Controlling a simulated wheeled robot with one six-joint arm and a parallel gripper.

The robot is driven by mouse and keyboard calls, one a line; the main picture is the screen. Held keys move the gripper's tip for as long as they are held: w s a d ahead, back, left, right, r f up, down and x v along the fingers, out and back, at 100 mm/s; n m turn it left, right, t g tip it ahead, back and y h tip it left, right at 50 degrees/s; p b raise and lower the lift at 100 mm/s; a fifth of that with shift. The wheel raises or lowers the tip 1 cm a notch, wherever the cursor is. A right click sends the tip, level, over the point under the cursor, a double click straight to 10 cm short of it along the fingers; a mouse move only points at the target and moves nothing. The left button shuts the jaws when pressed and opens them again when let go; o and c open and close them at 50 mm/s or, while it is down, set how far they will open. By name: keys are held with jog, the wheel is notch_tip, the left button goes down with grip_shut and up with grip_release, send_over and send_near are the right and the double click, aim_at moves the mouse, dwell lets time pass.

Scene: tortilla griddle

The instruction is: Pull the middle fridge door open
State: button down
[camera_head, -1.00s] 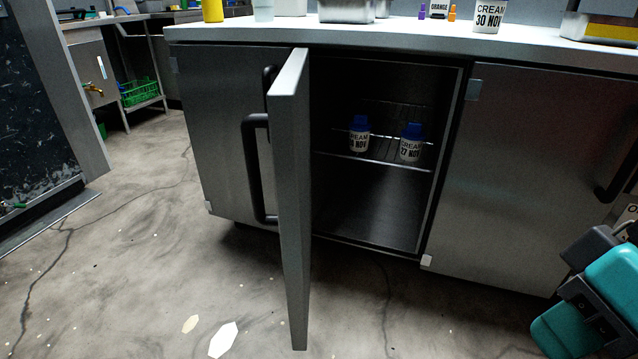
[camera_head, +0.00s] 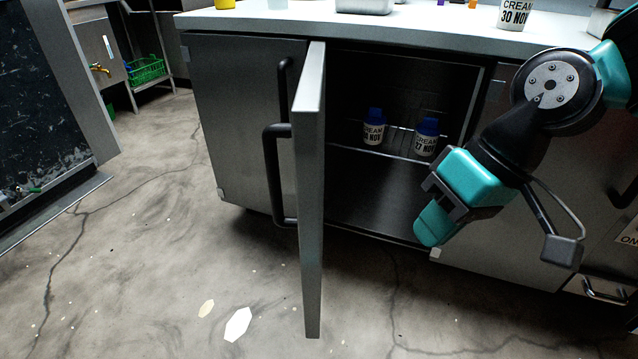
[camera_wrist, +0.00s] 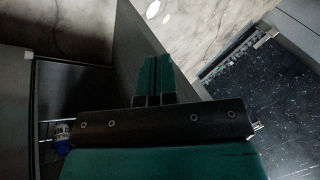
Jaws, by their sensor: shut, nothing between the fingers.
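The middle fridge door (camera_head: 311,190) stands swung out from the counter, roughly edge-on to the head camera. Its black bar handle (camera_head: 272,175) is on the face turned left. Behind the door the compartment is open, with two blue-capped cream bottles (camera_head: 374,128) on a wire shelf. My gripper (camera_head: 433,225) is in front of the opening, right of the door and apart from the handle. In the wrist view my gripper's teal fingers (camera_wrist: 154,78) are together and empty, with the door's inner face (camera_wrist: 140,40) beyond them and a bottle (camera_wrist: 62,138) at the left.
The left fridge door (camera_head: 235,120) and the right fridge door (camera_head: 480,225) look shut. A steel counter top (camera_head: 420,30) with a cream tub (camera_head: 515,14) runs above. A dark panel (camera_head: 45,100) stands far left. The floor (camera_head: 150,270) in front is clear.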

aim_at(304, 198)
jog(key=w+r+m+y+p, duration=0.2)
jog(key=w+m+p, duration=0.1)
jog(key=w+p, duration=0.65)
jog(key=w+f+m+y+p, duration=0.2)
jog(key=w+f+m+p, duration=0.1)
jog(key=w+f+p, duration=0.3)
jog(key=a+r+x, duration=0.1)
jog(key=x, duration=1.1)
jog(key=shift+w+a+r+t, duration=0.2)
jog(key=shift+w+a+t, duration=0.1)
jog(key=shift+a, duration=0.3)
